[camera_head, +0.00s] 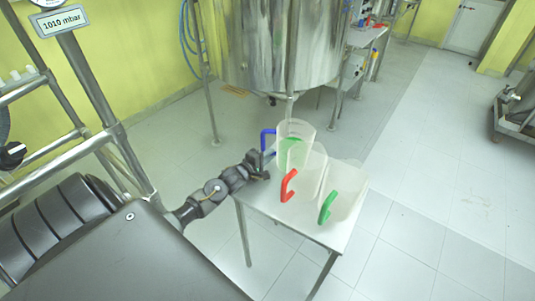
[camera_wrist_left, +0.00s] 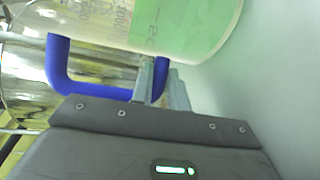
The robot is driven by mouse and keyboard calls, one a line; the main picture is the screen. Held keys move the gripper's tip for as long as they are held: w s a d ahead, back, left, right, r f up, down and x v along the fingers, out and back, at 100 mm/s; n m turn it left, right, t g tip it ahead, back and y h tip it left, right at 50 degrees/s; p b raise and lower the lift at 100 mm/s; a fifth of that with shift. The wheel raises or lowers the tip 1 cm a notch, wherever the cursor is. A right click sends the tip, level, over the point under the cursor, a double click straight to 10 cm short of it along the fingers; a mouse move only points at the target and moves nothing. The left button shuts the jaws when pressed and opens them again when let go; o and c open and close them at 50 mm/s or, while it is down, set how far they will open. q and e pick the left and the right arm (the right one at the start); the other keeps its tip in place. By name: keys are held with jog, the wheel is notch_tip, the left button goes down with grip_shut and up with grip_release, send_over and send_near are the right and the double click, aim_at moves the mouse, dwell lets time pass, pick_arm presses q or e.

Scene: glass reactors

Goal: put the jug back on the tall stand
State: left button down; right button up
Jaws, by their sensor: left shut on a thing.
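A clear jug with a blue handle (camera_head: 296,128) is at the back left of a white-topped stand (camera_head: 262,205). My left gripper (camera_head: 262,170) comes in from the left and is shut on the blue handle. In the left wrist view the fingers (camera_wrist_left: 162,85) close on one end of the blue handle (camera_wrist_left: 90,88), and the jug's clear body with a green area (camera_wrist_left: 185,30) fills the top. I cannot tell whether the jug's base touches the stand, as other jugs hide it. My right gripper is not in view.
A jug with a red handle (camera_head: 289,186) and a jug with a green handle (camera_head: 326,207) stand on the same top, close to the blue-handled one. A large steel vessel (camera_head: 280,45) on legs is behind. Open floor (camera_head: 440,180) lies to the right.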

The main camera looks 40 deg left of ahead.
pick_arm(q)
jog(key=shift+r, duration=0.15)
jog(key=c, duration=1.7)
grip_release()
jog(key=shift+f, duration=0.25)
jog(key=o, duration=0.3)
jog(key=shift+o, duration=0.2)
jog(key=shift+r, duration=0.1)
jog(key=s, duration=0.4)
jog(key=s+r, duration=0.1)
jog(key=s, duration=0.3)
jog(key=s+r, duration=0.1)
jog(key=s, duration=0.3)
jog(key=shift+a, duration=0.1)
